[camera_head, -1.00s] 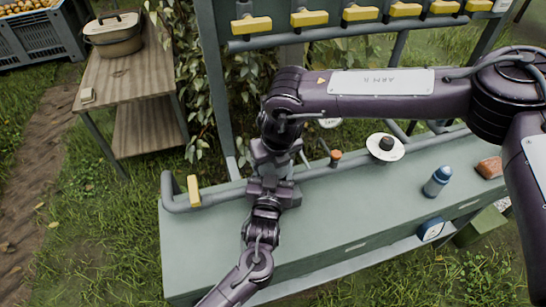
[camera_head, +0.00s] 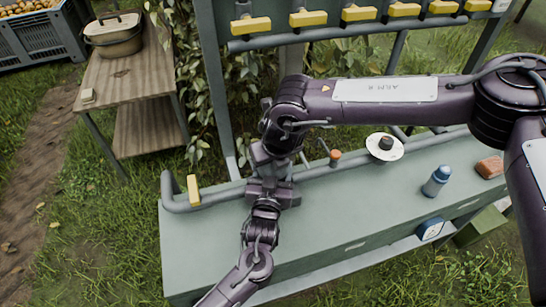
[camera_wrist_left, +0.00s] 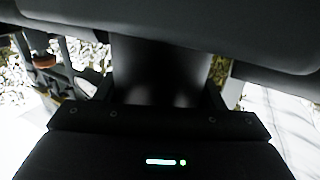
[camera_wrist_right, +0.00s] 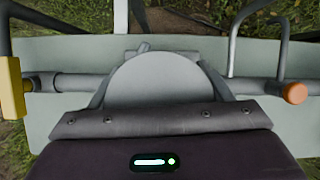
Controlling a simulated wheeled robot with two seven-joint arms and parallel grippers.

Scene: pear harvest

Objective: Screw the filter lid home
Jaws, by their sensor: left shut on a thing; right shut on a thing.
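My left gripper (camera_head: 268,193) comes up from the lower left over the green bench. In the left wrist view a dark, smooth cylinder, apparently the filter body (camera_wrist_left: 160,75), sits between its fingers. My right gripper (camera_head: 268,158) is just above the left one, reaching down from its bent arm. In the right wrist view a plain grey disc, apparently the filter lid (camera_wrist_right: 152,82), lies between its closed fingers. The head view hides both filter parts behind the grippers. I cannot tell how the lid's thread sits on the body.
A grey pipe with a yellow handle (camera_head: 193,190) and an orange knob (camera_head: 335,155) runs along the bench (camera_head: 330,220). A white disc with a black knob (camera_head: 385,147), a blue bottle (camera_head: 436,181) and a brown block (camera_head: 490,167) stand right. Yellow valve handles (camera_head: 309,19) line the rail above.

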